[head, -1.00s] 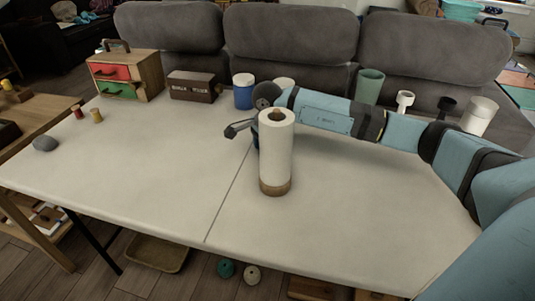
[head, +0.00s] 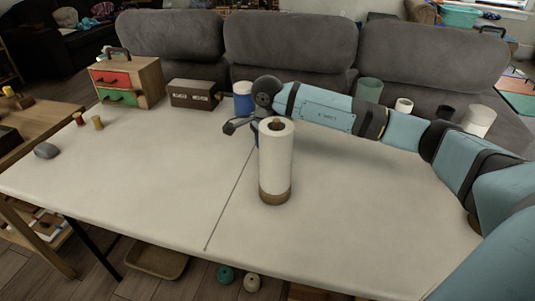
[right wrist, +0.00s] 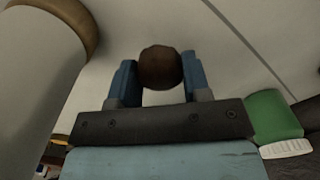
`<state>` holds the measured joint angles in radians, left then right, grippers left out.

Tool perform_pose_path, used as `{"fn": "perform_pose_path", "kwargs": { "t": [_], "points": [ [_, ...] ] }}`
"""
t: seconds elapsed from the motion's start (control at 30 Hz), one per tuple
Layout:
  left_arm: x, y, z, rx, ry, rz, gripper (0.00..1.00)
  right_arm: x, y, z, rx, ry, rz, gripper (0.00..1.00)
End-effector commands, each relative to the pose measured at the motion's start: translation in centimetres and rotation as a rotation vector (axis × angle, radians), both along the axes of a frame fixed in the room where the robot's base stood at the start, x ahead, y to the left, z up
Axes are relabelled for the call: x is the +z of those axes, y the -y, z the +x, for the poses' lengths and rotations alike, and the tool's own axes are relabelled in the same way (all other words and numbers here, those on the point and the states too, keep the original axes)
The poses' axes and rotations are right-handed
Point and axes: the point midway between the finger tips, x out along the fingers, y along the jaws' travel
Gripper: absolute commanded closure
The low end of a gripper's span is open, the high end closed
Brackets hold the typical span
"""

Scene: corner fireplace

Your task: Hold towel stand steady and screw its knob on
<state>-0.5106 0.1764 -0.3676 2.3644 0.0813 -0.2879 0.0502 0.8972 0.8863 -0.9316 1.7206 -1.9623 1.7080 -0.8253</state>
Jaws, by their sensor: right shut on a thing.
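The towel stand is upright on the white table, with a white paper roll (head: 276,165) around it. Its round wooden base (head: 275,197) shows below the roll, and brown wood shows in the roll's open top. In the right wrist view the roll (right wrist: 38,75) and base are at the left. My right gripper (head: 240,127) is just behind and left of the roll's top in the head view. It is shut on a dark brown round knob (right wrist: 160,67), apart from the stand. The knob cannot be made out in the head view. My left gripper is not in view.
Behind are a drawer box (head: 127,82), a dark box (head: 194,94), a blue can (head: 243,96) and a green cup (head: 369,90). Two spools (head: 98,122) and a grey stone (head: 46,151) lie left. The table's front is clear around the stand.

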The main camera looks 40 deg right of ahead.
Motion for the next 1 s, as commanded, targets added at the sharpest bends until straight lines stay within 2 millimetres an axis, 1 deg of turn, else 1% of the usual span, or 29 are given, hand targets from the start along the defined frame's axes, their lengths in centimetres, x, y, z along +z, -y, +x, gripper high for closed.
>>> {"fn": "perform_pose_path", "kwargs": {
  "t": [0.03, 0.1, 0.3, 0.4, 0.5, 0.6, 0.7, 0.8, 1.0],
  "points": [
    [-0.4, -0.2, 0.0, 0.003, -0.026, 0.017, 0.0, 1.8, 0.0, 0.1, 0.0, 0.005, 0.0, 0.78],
    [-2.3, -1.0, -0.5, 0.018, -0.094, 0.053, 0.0, 3.8, 0.0, 0.1, -0.001, 0.005, 0.0, 0.78],
    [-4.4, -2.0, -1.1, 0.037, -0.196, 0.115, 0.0, 9.7, 0.0, 0.1, 0.0, 0.005, 0.0, 0.78],
    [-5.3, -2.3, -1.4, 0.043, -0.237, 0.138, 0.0, 12.1, 0.0, 0.1, -0.001, 0.004, 0.0, 0.78],
    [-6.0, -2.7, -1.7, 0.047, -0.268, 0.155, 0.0, 13.9, 0.0, 0.0, -0.001, 0.002, 0.0, 0.78],
    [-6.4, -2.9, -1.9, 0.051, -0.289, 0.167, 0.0, 15.1, 0.0, 0.1, -0.002, 0.002, 0.0, 0.78],
    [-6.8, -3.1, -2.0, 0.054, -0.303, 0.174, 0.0, 15.8, 0.0, 0.0, -0.001, 0.001, 0.0, 0.78],
    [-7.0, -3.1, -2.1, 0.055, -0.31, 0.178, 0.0, 16.1, 0.0, 0.0, -0.001, 0.0, 0.0, 0.78],
    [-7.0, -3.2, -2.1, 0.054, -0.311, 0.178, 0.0, 16.2, 0.0, 0.0, -0.001, 0.0, 0.0, 0.78]
  ]
}}
